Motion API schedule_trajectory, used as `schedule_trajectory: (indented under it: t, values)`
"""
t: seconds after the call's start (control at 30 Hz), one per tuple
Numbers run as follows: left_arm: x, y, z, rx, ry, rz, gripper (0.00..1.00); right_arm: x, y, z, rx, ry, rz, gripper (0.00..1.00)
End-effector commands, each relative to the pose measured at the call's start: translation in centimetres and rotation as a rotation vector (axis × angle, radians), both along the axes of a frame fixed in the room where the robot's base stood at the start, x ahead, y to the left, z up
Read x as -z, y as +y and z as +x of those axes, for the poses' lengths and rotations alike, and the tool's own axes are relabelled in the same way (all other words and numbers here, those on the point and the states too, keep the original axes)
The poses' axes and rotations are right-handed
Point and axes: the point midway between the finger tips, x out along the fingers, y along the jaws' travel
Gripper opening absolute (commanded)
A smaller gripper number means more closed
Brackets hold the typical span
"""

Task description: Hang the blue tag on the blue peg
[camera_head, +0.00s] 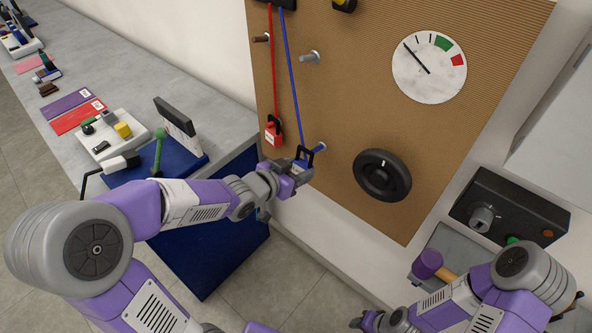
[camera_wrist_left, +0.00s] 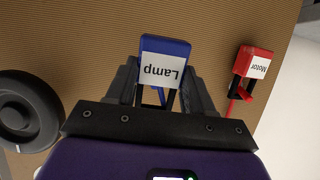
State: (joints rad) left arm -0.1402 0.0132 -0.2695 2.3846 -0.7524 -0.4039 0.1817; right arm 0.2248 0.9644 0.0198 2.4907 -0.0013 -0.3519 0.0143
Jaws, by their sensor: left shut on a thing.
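The blue tag (camera_wrist_left: 168,48) carries a white label reading "Lamp", upside down in the left wrist view, and sits between the fingers of my left gripper (camera_wrist_left: 162,95). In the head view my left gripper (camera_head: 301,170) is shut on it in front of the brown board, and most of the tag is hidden. Its black loop (camera_head: 309,150) sticks up above the fingers. A small peg with a blue tinge (camera_head: 321,146) shows right beside the loop; I cannot tell whether the loop is around it. My right gripper (camera_head: 365,321) is low at the bottom edge, its jaws unclear.
A red "Motor" tag (camera_head: 273,133) hangs left of my left gripper; it also shows in the wrist view (camera_wrist_left: 254,62). A blue cord (camera_head: 291,80), grey peg (camera_head: 309,57), brown peg (camera_head: 262,38), black knob (camera_head: 382,175) and gauge (camera_head: 430,68) are on the board (camera_head: 345,110).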

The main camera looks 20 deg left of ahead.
Motion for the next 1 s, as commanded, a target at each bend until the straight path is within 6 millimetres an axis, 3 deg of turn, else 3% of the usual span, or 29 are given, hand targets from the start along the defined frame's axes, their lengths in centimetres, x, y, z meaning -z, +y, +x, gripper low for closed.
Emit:
schedule_trajectory:
  t: [1.0]
  values:
    - [0.0, -1.5, 3.9, 0.001, 0.000, 0.000, 0.22, 0.7, 0.0, 0.0, 0.000, 0.000, 0.000, 0.43]
